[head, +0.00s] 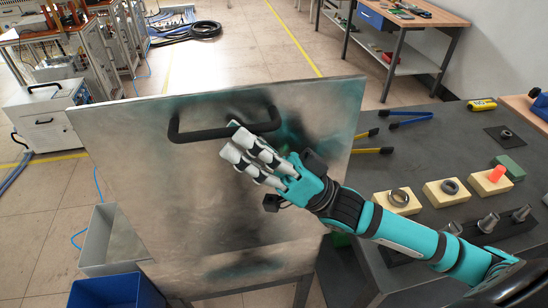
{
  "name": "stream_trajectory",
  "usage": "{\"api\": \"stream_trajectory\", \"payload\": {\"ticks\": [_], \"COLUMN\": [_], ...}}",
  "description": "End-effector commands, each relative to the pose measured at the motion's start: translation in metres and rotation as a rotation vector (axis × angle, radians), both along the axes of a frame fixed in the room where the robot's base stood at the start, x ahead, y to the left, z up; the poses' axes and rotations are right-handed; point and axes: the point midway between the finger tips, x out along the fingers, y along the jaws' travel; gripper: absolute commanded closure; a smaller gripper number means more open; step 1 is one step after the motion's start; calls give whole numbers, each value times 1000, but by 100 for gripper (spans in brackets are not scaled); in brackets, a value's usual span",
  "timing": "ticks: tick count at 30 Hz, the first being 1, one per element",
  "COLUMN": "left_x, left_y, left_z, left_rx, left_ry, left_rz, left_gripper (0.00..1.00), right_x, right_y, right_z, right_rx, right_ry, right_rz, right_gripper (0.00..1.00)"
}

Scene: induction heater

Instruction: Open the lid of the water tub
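The water tub's lid (130,165) is a large, scuffed grey metal panel in the middle of the head view. It stands steeply tilted, its broad face with the black bar handle (205,133) turned toward me. My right gripper (232,140) comes in from the right, in front of the panel. Its pale fingers lie close together just below the handle's right part, and the upper fingertip overlaps the bar. I cannot tell whether they touch it or how far they are open. The tub's inside is not clearly visible. My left gripper is not in view.
A dark workbench (440,150) at right holds yellow blocks (446,193) with metal rings, blue-handled tongs (408,119) and yellow-handled tongs (372,151). A blue bin (117,292) and a grey bin (97,243) stand at lower left. Open floor lies behind the panel.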

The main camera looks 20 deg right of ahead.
Motion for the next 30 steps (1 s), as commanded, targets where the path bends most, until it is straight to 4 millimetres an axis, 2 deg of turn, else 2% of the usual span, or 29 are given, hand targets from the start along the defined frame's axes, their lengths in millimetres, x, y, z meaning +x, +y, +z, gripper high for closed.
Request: {"api": "stream_trajectory", "payload": {"ticks": [1, 6, 12, 18, 30], "left_x": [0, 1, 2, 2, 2], "left_y": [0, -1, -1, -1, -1], "left_z": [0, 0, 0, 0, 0], "left_rx": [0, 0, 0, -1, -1], "left_ry": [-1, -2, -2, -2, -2], "left_rz": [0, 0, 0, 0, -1], "left_gripper": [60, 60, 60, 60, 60], "right_x": [-2, -15, -25, -30, -30], "right_y": [-7, -32, -53, -62, -62], "right_z": [-10, -36, -57, -65, -65], "right_rx": [-6, -6, -4, -2, -2], "right_ry": [9, 8, 5, 2, 1], "right_rz": [-2, -2, -2, -1, 0], "right_gripper": [64, 64, 64, 64, 64]}}
